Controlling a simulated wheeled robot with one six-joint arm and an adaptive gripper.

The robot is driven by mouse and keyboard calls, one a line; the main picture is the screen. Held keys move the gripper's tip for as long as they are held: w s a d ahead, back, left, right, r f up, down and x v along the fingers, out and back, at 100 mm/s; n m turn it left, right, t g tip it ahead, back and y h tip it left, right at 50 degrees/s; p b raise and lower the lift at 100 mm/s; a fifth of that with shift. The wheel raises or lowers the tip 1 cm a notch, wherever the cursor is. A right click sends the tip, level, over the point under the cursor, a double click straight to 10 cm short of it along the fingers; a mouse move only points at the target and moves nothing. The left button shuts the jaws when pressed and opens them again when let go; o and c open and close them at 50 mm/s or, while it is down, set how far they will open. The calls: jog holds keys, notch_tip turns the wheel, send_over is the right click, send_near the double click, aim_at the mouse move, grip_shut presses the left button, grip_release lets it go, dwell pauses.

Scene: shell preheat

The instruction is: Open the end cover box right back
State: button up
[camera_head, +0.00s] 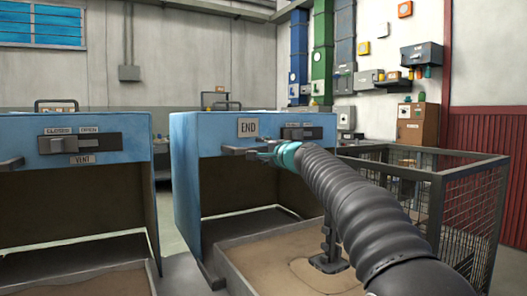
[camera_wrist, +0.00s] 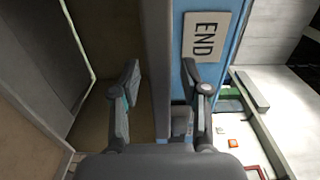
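The end cover box (camera_head: 185,190) is blue, with a white END plate (camera_head: 248,127) on its front panel. Below that panel its dark inside shows, and a sand-coloured tray lies at its foot. My gripper (camera_head: 236,151) is at the lower edge of the panel, just under the plate. In the wrist view, the fingers of my gripper (camera_wrist: 165,82) are spread apart, with a grey bar (camera_wrist: 158,45) and the blue panel beyond and between them. The END plate (camera_wrist: 205,37) shows sideways there. I cannot tell whether a finger touches the box.
A similar blue box marked VENT (camera_head: 110,145) stands at the left, with a narrow gap between. A wire mesh cage (camera_head: 465,210) stands at the right, close to my arm. A brown cabinet (camera_head: 418,124) and wall boxes are farther back.

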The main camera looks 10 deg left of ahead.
jog(key=shift+s, duration=0.1)
jog(key=v, duration=1.2)
jog(key=s+d+f+n+g+h, duration=0.3)
jog(key=s+d+f, duration=0.4)
jog(key=s+f, duration=0.4)
jog(key=s+d+f+n+g+h, duration=0.2)
jog(key=s+d+f+n+h, duration=0.2)
jog(key=s+d+f, duration=0.3)
jog(key=s+d+f+n+g+h, duration=0.3)
jog(key=s+d+f, duration=0.4)
jog(key=s+f, duration=0.9)
jog(key=s+h, duration=0.1)
jog(key=s, duration=0.5)
jog(key=shift+s+d+f+g, duration=0.15)
jog(key=shift+d+f+g, duration=0.05)
jog(key=shift+d+g, duration=0.15)
jog(key=shift+c, duration=0.4)
jog(key=shift+a+n, duration=0.2)
jog(key=shift+n, duration=0.1)
